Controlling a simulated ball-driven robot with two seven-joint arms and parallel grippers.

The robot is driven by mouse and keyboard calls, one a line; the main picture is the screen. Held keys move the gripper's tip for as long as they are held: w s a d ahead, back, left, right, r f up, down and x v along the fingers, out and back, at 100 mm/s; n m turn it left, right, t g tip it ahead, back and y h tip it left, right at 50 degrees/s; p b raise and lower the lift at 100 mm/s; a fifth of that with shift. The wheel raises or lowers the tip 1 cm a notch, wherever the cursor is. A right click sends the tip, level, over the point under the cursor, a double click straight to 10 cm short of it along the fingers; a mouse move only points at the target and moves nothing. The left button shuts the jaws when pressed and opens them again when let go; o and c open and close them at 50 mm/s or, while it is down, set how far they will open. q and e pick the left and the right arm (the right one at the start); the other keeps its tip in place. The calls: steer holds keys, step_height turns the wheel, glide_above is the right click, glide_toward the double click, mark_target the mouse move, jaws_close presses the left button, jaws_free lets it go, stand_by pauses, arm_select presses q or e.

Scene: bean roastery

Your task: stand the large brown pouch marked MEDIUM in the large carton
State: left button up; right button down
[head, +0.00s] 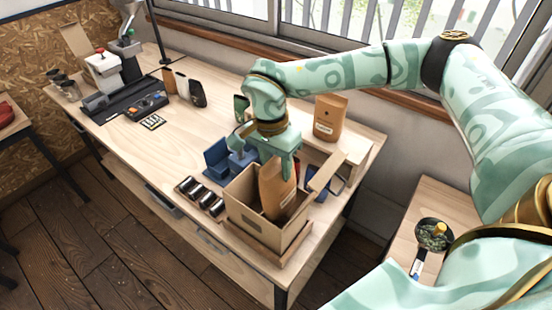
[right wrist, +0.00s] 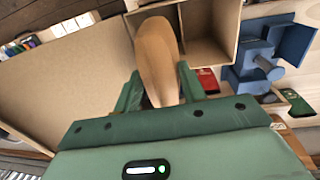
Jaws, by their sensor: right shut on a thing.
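My right gripper (head: 279,160) comes down from above and is shut on a tall brown pouch (head: 272,190). The pouch is roughly upright, with its lower part inside the large open carton (head: 247,222), hidden behind the front wall. I cannot tell whether it touches the carton floor. In the right wrist view the pouch (right wrist: 157,55) is between the two green fingers (right wrist: 160,85), beside the carton's inner walls (right wrist: 65,72). Its marking cannot be read. My left gripper is not in view.
Another brown pouch (head: 330,118) stands behind at the table's back. Dark jars in a tray (head: 200,195) and a blue device (head: 228,158) are left of the carton. A carton flap (head: 326,171) sticks out right. The table's middle left (head: 180,130) is clear.

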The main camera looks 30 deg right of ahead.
steer(key=shift+f+b, duration=2.75)
steer(key=shift+f, duration=2.85)
steer(key=shift+c, duration=2.1)
jaws_free()
step_height(320, 180, up, 7)
steer(key=p, duration=0.6)
steer(key=shift+r+p, duration=0.1)
steer(key=shift+p, duration=0.3)
steer(key=shift+a, duration=0.1)
